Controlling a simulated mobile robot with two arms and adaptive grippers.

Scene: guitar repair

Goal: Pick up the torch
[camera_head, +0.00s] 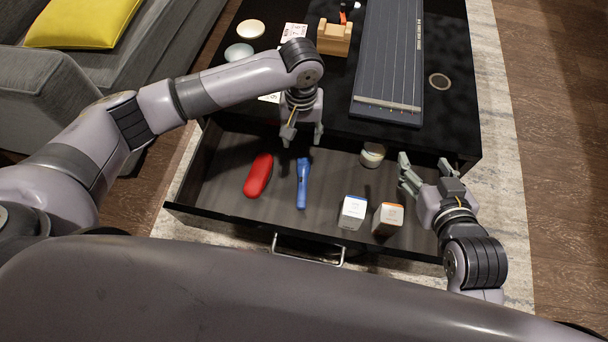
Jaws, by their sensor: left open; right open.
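A blue torch (302,184) lies lengthwise in the open drawer (222,208) of the black table, between a red elongated object and a small white box. My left gripper (301,142) is open and empty, pointing down just beyond the torch's far end. It looks apart from the torch, though its exact height is hard to tell. My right gripper (405,172) is open and empty at the drawer's right side, away from the torch.
The drawer also holds the red object (258,175), a white-blue box (352,212), a white-orange box (387,218) and a round jar (372,154). A long dark stringed board (389,60) and a wooden block (334,38) lie on the tabletop (450,110). A grey sofa (40,100) stands left.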

